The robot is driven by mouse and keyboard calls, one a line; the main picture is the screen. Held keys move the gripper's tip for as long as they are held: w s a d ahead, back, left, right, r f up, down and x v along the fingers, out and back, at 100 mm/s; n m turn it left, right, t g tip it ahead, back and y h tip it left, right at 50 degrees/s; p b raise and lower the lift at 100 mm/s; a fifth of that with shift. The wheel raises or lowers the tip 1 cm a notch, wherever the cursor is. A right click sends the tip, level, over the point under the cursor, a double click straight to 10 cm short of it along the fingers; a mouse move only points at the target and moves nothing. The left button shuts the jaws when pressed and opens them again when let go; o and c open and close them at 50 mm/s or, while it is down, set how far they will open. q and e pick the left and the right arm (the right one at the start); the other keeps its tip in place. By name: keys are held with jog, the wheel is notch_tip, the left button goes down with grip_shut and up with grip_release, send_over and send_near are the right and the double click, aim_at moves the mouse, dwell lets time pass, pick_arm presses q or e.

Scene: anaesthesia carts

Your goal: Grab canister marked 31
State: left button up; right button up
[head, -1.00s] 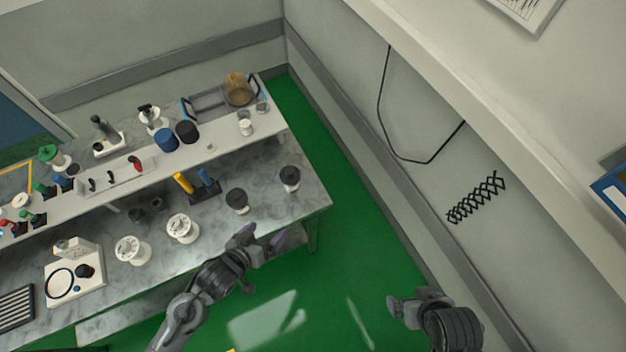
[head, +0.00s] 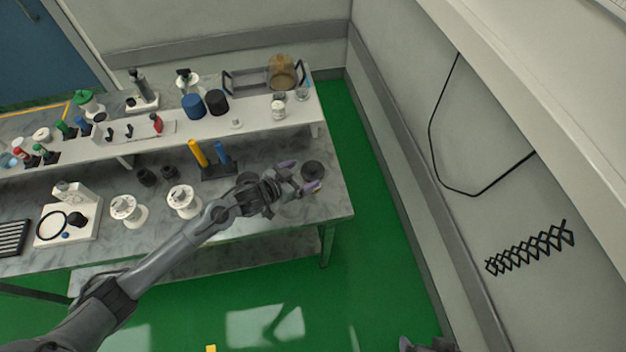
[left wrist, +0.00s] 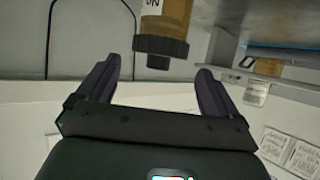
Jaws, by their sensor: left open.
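A canister with a dark round lid (head: 313,170) stands near the right end of the lower worktop in the head view. My left gripper (head: 299,177) is open right beside it, its purple-tipped fingers pointing at it and partly covering its body. In the left wrist view, an amber canister with a black cap (left wrist: 163,42) appears upside down, beyond and between the open fingers (left wrist: 158,82). Its label is cut off at the top edge, so I cannot read a number. My right gripper (head: 428,345) only just shows at the bottom edge.
Two white spools (head: 183,201) stand left of my left arm. The raised shelf (head: 262,122) carries jars and bottles. Green floor (head: 385,200) lies open to the right.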

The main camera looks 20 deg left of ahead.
aim_at(309, 170)
pick_arm(q)
jog(key=shift+x, duration=2.9)
jog(key=shift+d+r, duration=0.1)
jog(key=shift+r, duration=0.05)
jog(key=shift+c, duration=0.2)
jog(key=c, duration=1.2)
jog(key=shift+c, duration=0.3)
jog(key=shift+r, duration=0.15)
